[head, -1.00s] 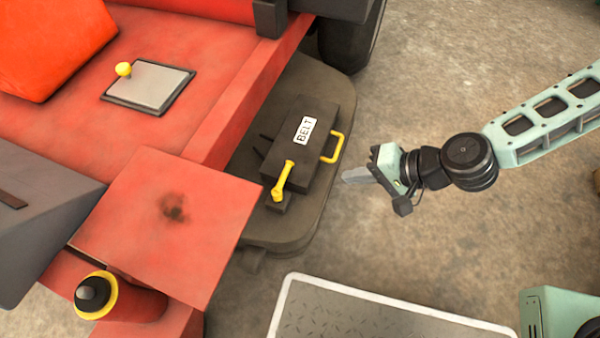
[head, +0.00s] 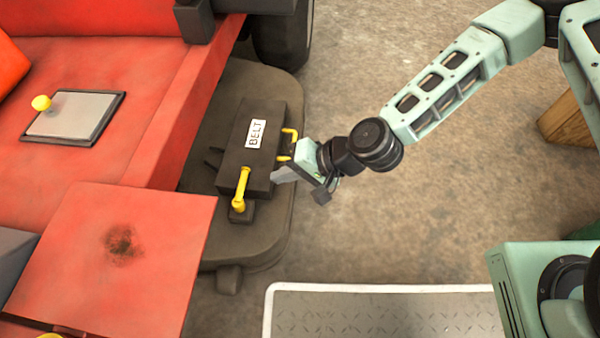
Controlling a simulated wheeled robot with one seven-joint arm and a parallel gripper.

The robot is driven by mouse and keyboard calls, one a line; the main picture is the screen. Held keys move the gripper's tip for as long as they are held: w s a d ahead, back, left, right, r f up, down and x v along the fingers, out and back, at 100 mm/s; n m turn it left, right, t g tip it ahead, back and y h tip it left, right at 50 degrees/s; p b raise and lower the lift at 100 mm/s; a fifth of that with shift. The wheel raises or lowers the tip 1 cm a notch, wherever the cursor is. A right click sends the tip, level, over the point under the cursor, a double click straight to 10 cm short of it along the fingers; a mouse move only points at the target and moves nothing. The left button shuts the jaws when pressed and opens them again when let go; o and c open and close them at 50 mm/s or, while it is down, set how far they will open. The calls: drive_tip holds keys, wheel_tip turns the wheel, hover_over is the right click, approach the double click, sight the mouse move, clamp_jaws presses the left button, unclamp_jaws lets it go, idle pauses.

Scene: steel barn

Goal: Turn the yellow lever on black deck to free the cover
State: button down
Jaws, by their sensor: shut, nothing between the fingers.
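The yellow lever (head: 241,188) stands at the front left of a dark box-shaped cover marked BELT (head: 265,130). The cover sits on the black deck (head: 270,237). A yellow handle (head: 290,133) is on the cover's right side, partly hidden by my gripper. My gripper (head: 274,178) is shut and empty. Its tip is over or beside the cover's right front edge, to the right of the lever and apart from it in the picture. Whether it touches the cover I cannot tell.
A red machine body (head: 110,80) with a grey plate and yellow knob (head: 41,103) lies left. A red panel (head: 120,250) with a dark stain is at the lower left. A white-edged tread plate (head: 380,312) lies in front.

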sight(260, 185)
drive_tip(key=b+x, duration=0.1)
drive_tip(key=x, duration=0.1)
drive_tip(key=b+x, duration=0.1)
drive_tip(key=x, duration=0.1)
drive_tip(key=shift+a, duration=0.5)
drive_tip(key=shift+a+b, duration=0.4)
drive_tip(key=shift+a, duration=0.35)
drive_tip(key=shift+r, duration=0.1)
